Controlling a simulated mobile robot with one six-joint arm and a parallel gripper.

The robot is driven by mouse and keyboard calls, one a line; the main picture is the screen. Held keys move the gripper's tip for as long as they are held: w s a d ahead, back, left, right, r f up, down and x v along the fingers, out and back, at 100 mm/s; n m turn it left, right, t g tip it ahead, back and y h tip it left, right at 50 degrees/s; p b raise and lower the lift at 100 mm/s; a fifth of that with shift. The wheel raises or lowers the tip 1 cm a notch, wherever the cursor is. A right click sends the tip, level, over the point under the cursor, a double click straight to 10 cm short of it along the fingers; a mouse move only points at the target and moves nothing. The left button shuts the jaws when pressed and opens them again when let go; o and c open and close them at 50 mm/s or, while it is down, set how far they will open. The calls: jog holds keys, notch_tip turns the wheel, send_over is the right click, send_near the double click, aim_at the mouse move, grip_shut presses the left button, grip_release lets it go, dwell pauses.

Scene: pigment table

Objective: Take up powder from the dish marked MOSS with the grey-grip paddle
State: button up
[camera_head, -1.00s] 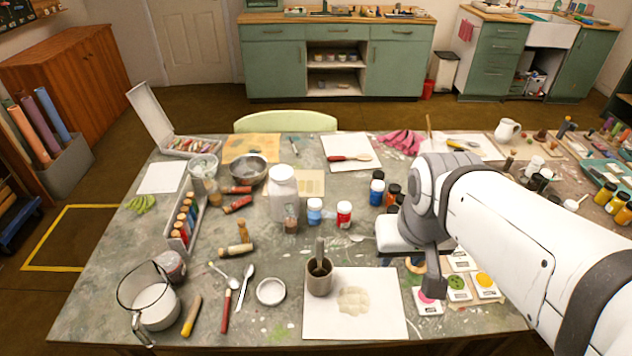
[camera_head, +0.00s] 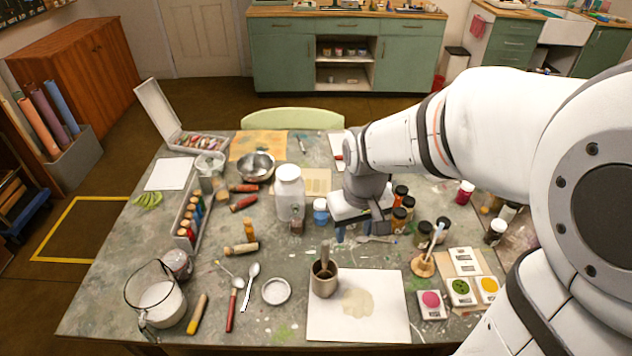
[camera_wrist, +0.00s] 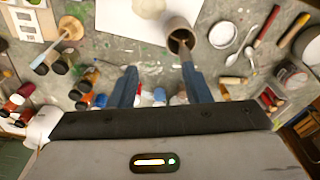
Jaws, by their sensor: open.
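Several small square dishes stand at the right front of the table. One holds green powder (camera_head: 460,287), between pink (camera_head: 431,300) and yellow (camera_head: 488,285); their labels are too small to read. A slim tool with a pale grey-blue grip (camera_head: 437,236) stands in a round wooden holder (camera_head: 423,266) behind the dishes; its working end is hidden. A thin greyish tool (camera_head: 378,239) lies flat near my gripper; I cannot tell which is the paddle. My gripper (camera_head: 363,233) is open and empty above the table, left of the holder. Its fingers show apart in the wrist view (camera_wrist: 160,77).
A mortar with a grey pestle (camera_head: 323,280) stands on a white sheet (camera_head: 385,315) in front of my gripper. Jars (camera_head: 400,215) crowd close behind and right of it. A tall white bottle (camera_head: 290,190) stands to the left.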

jog(key=n+g, duration=0.1)
jog(key=n, duration=0.1)
send_over(325, 254)
jog(key=w, duration=0.1)
notch_tip(325, 254, down, 5)
jog(key=shift+d+p, duration=0.1)
jog(key=shift+p, duration=0.25)
jog(key=shift+f, duration=0.3)
notch_tip(325, 254, down, 8)
jog(key=shift+r+p, duration=0.25)
jog(key=shift+p, duration=0.35)
grip_shut()
